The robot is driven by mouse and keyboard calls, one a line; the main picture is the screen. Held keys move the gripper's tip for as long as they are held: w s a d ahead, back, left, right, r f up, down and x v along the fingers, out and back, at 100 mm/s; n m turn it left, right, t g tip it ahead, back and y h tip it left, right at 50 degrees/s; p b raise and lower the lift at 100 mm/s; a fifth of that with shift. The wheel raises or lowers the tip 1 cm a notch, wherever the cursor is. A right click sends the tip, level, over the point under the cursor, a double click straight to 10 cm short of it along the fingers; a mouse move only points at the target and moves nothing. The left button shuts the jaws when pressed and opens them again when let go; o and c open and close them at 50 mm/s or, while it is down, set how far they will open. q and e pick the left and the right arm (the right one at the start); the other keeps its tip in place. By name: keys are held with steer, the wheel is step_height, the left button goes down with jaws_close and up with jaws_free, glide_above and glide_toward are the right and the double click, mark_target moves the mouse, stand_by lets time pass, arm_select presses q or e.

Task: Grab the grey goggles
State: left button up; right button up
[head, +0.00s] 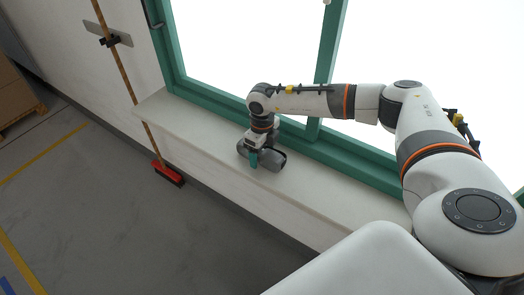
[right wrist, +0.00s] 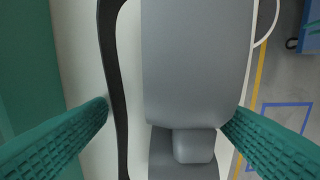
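The grey goggles (head: 272,160) lie on the pale window sill, under my right gripper (head: 254,158). In the right wrist view the grey goggles (right wrist: 197,65) fill the middle, with a dark strap along their left side. My right gripper's teal fingers (right wrist: 165,115) are spread on either side of them. The right finger is at the grey body's edge. The left finger is beside the dark strap, with a strip of pale sill showing between strap and body. Contact cannot be told. My left gripper is not in view.
The pale sill (head: 335,193) runs below a green window frame (head: 222,92), close behind the goggles. A broom with a red head (head: 165,172) leans on the wall to the left. Cardboard boxes (head: 14,92) stand at the far left. The grey floor (head: 120,225) is mostly clear.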

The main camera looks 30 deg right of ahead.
steer(key=c, duration=0.9)
steer(key=shift+c, duration=0.2)
